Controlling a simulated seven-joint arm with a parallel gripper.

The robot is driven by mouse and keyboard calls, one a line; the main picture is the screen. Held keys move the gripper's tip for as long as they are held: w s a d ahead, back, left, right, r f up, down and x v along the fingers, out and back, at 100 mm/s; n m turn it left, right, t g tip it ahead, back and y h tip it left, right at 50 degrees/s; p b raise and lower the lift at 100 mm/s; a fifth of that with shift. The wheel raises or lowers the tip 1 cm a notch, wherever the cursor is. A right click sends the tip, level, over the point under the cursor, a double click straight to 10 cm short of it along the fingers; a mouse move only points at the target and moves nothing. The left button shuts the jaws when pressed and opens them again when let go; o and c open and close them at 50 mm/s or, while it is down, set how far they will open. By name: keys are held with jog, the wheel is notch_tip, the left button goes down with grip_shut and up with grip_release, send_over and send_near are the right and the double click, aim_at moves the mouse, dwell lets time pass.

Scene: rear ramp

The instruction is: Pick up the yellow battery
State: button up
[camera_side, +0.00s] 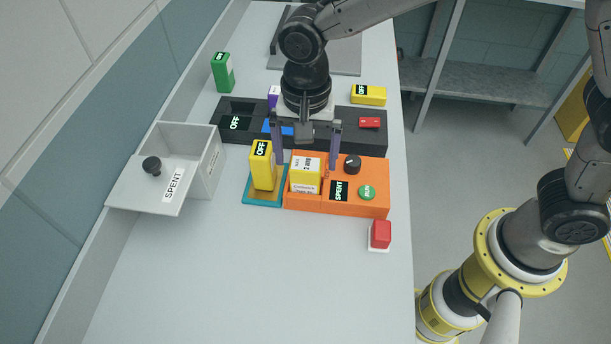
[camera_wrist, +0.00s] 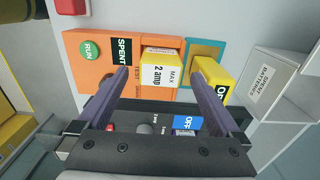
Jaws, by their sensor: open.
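My gripper (camera_side: 307,158) is open, fingers pointing down, above the orange tester (camera_side: 370,172). A yellow block (camera_side: 305,180) with a white label sits upright in the tester's left slot. A second yellow block (camera_side: 262,170), marked "OFF", stands upright on a teal pad (camera_side: 250,200) just left of the tester. It shows in the wrist view (camera_wrist: 213,80), partly behind a finger. A third yellow block (camera_side: 368,96) marked "OFF" lies at the back right.
A black unit (camera_side: 370,142) with a red block (camera_side: 370,122) stands behind the tester. A grey bin labelled "SPENT" (camera_side: 135,190) is at left. A green block (camera_side: 222,75) stands at back left. A red button (camera_side: 380,235) sits front right. The front table is clear.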

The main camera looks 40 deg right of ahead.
aim_at(305, 163)
jog(key=shift+f, duration=2.4)
jog(key=shift+w+r, duration=0.1)
grip_shut()
